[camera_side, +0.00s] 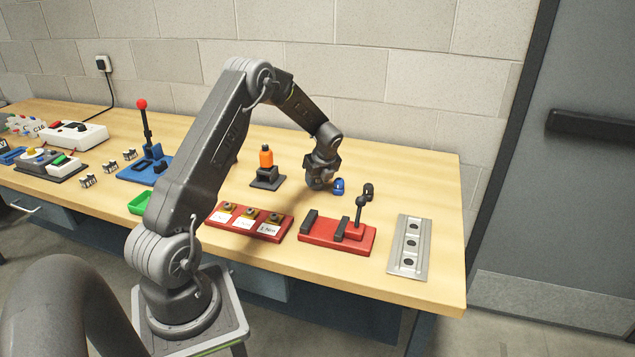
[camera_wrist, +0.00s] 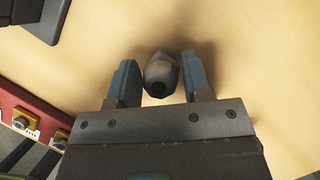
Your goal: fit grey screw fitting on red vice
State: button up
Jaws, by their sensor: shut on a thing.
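The grey screw fitting (camera_wrist: 160,72) is a rounded grey piece with a dark round opening, seen between the two blue fingers of my gripper (camera_wrist: 160,82) in the wrist view. The gripper is shut on it. In the side view my gripper (camera_side: 320,182) is low over the table, behind the red vice, and I cannot make out the fitting clearly there. Whether the fitting touches the table is hard to tell. The red vice (camera_side: 322,243) lies near the table's front edge, with dark jaw blocks and an upright lever with a dark ball top.
A red tray (camera_side: 283,236) with labelled pieces is left of the vice. A silver plate (camera_side: 422,248) lies right. A black stand with an orange part (camera_side: 266,162) is left of my gripper.

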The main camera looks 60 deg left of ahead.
jog(key=r, duration=0.9)
jog(key=shift+d+r, duration=0.15)
jog(key=shift+d, duration=0.25)
jog(key=s+d, duration=0.4)
jog(key=d, duration=0.5)
jog(key=s+d, duration=0.3)
jog(key=d, duration=0.7)
jog(key=shift+m, duration=0.3)
jog(key=shift+s+a+f, duration=0.1)
jog(key=shift+f, duration=1.5)
jog(key=shift+s+f, duration=0.1)
jog(key=shift+f, duration=1.5)
jog(key=shift+f, duration=0.4)
jog(key=o, duration=0.9)
jog(key=shift+o, duration=0.4)
jog(key=shift+r, duration=0.4)
jog(key=v, duration=1.3)
jog(key=shift+d, duration=0.2)
